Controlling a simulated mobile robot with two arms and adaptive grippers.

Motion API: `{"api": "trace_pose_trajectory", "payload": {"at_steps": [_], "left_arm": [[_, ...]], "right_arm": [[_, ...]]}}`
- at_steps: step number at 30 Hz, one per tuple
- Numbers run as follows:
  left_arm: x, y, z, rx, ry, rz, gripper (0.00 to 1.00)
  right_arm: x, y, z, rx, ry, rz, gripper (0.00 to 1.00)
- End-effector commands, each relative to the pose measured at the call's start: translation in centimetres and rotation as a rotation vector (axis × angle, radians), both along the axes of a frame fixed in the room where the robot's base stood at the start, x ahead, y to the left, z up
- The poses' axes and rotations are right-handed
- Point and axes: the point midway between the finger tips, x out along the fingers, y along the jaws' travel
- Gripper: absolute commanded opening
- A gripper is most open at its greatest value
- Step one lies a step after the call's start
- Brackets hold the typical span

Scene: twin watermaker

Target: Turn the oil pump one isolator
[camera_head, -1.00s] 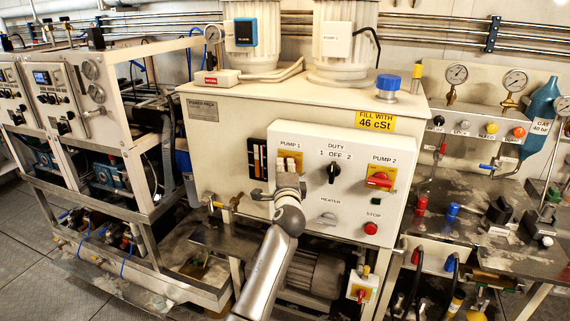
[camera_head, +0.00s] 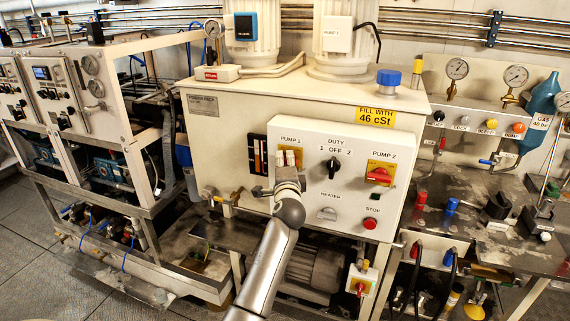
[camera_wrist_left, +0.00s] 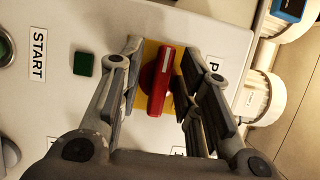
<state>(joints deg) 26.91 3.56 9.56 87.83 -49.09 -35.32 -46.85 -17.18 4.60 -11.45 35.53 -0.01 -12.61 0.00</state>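The pump 1 isolator is a red handle (camera_wrist_left: 160,82) on a yellow plate (camera_wrist_left: 150,50), seen close up in the left wrist view. Its handle stands nearly upright in that view, slightly tilted. My left gripper (camera_wrist_left: 160,62) is open, with one finger on each side of the handle. The right-hand finger is very close to the handle; I cannot tell whether it touches. In the head view my left gripper (camera_head: 289,159) is at the PUMP 1 position on the white panel (camera_head: 335,155) and hides the handle. My right gripper is not in view.
The panel also has a black duty switch (camera_head: 334,166), the red pump 2 isolator (camera_head: 379,175), a grey heater knob (camera_head: 327,213) and a red stop button (camera_head: 370,223). A green button (camera_wrist_left: 83,64) lies beside the left finger. Valves and frames stand on both sides.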

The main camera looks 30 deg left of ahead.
Motion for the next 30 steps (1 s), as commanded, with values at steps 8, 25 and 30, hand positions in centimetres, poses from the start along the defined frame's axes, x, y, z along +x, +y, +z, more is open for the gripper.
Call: {"api": "trace_pose_trajectory", "payload": {"at_steps": [8,25,30], "left_arm": [[0.0,0.0,0.1,0.003,0.0,0.0,0.34],[-5.9,-4.4,0.0,0.001,0.0,-0.002,0.34],[-8.1,-5.9,0.0,0.001,0.001,-0.001,0.34]], "right_arm": [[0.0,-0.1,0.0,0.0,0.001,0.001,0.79],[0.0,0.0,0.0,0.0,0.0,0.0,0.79],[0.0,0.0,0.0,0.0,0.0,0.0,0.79]]}}
